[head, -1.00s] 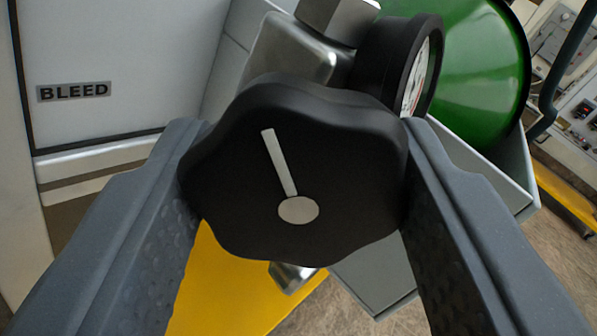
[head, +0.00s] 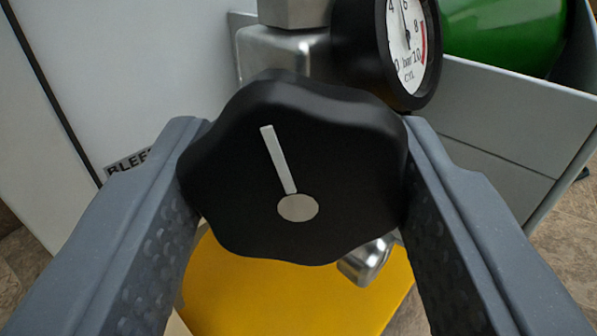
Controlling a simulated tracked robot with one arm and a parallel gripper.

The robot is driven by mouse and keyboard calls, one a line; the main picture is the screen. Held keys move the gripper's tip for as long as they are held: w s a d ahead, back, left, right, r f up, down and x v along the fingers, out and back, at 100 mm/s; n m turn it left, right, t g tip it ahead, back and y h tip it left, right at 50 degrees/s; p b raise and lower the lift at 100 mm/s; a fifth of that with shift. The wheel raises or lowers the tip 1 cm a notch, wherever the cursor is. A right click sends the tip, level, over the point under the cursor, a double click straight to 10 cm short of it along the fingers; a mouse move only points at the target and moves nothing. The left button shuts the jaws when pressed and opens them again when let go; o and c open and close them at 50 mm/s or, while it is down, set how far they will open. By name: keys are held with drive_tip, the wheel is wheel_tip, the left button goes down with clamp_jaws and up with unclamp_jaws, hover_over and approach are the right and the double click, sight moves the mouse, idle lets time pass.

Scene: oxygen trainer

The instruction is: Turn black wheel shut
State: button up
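The black wheel (head: 240,170) is lobed, with a pale line and a round pale hub cap on its face. It fills the middle of the head view. My gripper (head: 296,180) has one grey finger on each side of the wheel. Both fingertips press against its rim, so the gripper is shut on it. The pale line points up and slightly left in the picture. The metal valve body (head: 282,55) shows behind the wheel. A round gauge (head: 405,40) marked "bar" and "CYL" is at the upper right, its needle near 6.
A green cylinder (head: 510,35) lies behind a grey bracket (head: 510,115) at the upper right. A white panel with a "BLEED" label (head: 128,164) is at the left, partly hidden by my finger. A yellow surface (head: 290,295) and a metal fitting (head: 368,262) are below.

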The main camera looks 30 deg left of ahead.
idle(0.3)
drive_tip(key=o, duration=1)
drive_tip(key=p+v, duration=0.4)
drive_tip(key=v, duration=0.9)
drive_tip(key=shift+s+d+f, duration=0.1)
drive_tip(key=shift+s+d, duration=0.1)
drive_tip(key=shift+s, duration=0.1)
